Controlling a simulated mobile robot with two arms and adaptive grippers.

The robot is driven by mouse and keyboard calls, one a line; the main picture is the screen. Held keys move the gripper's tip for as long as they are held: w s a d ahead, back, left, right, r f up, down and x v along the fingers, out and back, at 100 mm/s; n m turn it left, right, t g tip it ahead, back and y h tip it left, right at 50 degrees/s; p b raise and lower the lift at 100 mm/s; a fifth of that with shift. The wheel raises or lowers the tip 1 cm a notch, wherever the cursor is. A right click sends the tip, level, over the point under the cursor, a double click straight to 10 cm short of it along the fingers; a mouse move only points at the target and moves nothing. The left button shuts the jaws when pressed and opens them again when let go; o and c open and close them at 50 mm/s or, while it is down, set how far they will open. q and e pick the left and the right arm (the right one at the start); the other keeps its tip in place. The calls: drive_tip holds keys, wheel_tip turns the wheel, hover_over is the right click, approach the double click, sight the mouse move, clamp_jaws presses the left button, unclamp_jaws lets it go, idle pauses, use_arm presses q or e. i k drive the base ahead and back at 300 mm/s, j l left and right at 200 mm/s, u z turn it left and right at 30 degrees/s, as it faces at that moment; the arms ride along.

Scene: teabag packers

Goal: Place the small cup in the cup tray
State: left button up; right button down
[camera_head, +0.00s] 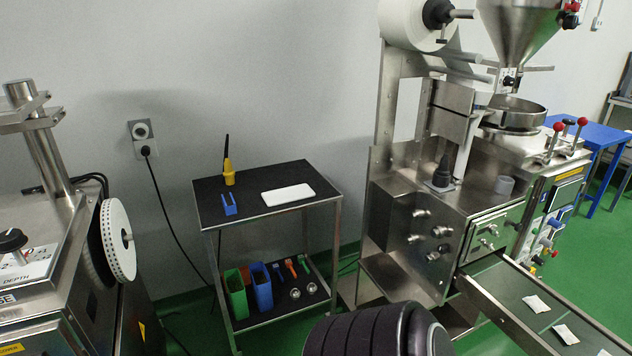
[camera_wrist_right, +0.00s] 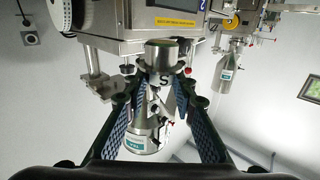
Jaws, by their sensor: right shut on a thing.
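The small cup (camera_wrist_right: 160,57) is a shiny metal cup with a dark letter S on it, in the right wrist view. My right gripper (camera_wrist_right: 163,78) is shut on it, with a fingertip at each side. The head view does not show this gripper or the held cup. My left gripper is in neither view. I cannot pick out the cup tray with certainty; a flat white rectangular piece (camera_head: 287,194) lies on the black top of a cart.
The cart (camera_head: 265,215) also bears a yellow tool (camera_head: 228,173) and a blue fork-shaped piece (camera_head: 229,204). Its lower shelf holds green and blue bins and small metal pieces. A packing machine (camera_head: 400,230) stands right, another machine (camera_head: 40,260) left.

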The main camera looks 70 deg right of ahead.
sight(299, 192)
drive_tip(key=l+z, duration=0.35)
drive_tip(key=l, duration=2.9)
drive_tip(key=k, duration=0.05)
